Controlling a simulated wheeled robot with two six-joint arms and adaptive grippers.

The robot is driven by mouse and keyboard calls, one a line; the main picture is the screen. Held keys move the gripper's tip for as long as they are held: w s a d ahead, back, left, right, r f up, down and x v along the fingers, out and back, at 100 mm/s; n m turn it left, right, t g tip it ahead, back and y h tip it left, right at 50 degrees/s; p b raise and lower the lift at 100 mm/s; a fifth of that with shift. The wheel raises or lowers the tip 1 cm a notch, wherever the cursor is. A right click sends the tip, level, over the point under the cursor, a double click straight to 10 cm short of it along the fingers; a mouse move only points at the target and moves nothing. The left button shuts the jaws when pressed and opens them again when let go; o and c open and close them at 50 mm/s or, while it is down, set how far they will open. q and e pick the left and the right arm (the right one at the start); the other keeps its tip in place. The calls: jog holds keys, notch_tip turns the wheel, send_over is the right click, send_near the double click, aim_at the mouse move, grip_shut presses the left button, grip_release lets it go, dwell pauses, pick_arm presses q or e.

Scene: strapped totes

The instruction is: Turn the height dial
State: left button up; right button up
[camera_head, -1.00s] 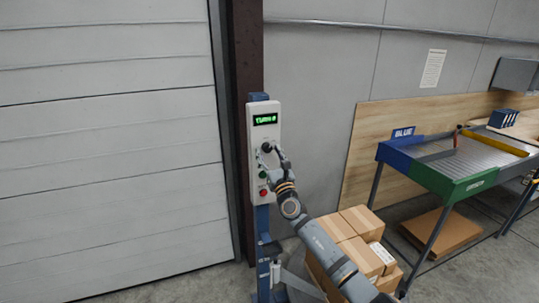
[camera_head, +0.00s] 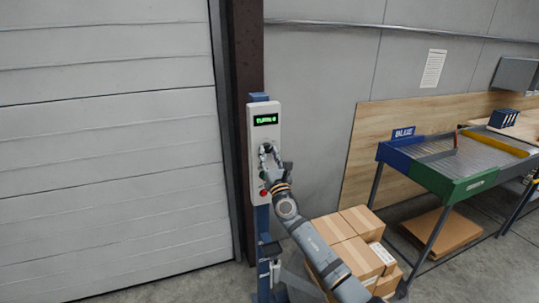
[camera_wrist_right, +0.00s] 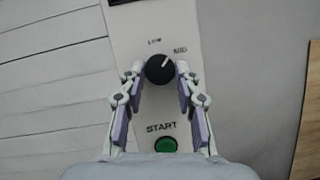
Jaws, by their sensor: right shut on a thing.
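The height dial (camera_wrist_right: 160,70) is a round black knob with a white pointer mark, on a pale control panel (camera_head: 264,107). In the right wrist view the mark points up and to the right, between the printed LOW and MID labels. My right gripper (camera_wrist_right: 159,74) is shut on the dial, one finger on each side. In the head view the gripper (camera_head: 266,150) is at the panel and mostly covers the dial. The panel's green display (camera_head: 265,120) seems to read TURN and a blurred character. My left gripper is not in view.
A green START button (camera_wrist_right: 166,145) is below the dial, and a red button (camera_head: 263,193) is lower on the panel. A roller table (camera_head: 470,165) stands at the right, a shutter door (camera_head: 110,130) at the left.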

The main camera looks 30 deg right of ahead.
jog(key=m+g+h, duration=0.1)
jog(key=m, duration=0.2)
jog(key=m+g+h, duration=0.1)
jog(key=m, duration=0.2)
jog(key=shift+a+r+m+h+p, duration=0.2)
jog(key=shift+m+h+p, duration=0.1)
jog(key=shift+h+p, duration=0.1)
jog(key=m+g, duration=0.1)
jog(key=m, duration=0.1)
jog(key=m+g+h, duration=0.1)
jog(key=m, duration=0.1)
jog(key=shift+w+a+r+m+p, duration=0.1)
jog(key=shift+a+m+p, duration=0.05)
jog(key=shift+m+p, duration=0.2)
jog(key=m, duration=0.2)
jog(key=m+g+p, duration=0.1)
jog(key=m, duration=0.1)
jog(key=shift+r+m+g+p, duration=0.2)
jog(key=shift+m+g+p, duration=0.1)
jog(key=shift+m, duration=0.05)
jog(key=shift+m+g+p, duration=0.6)
jog(key=shift+m, duration=0.8)
jog(key=shift+a, duration=0.1)
jog(key=o, duration=1.1)
jog(key=shift+o, duration=0.2)
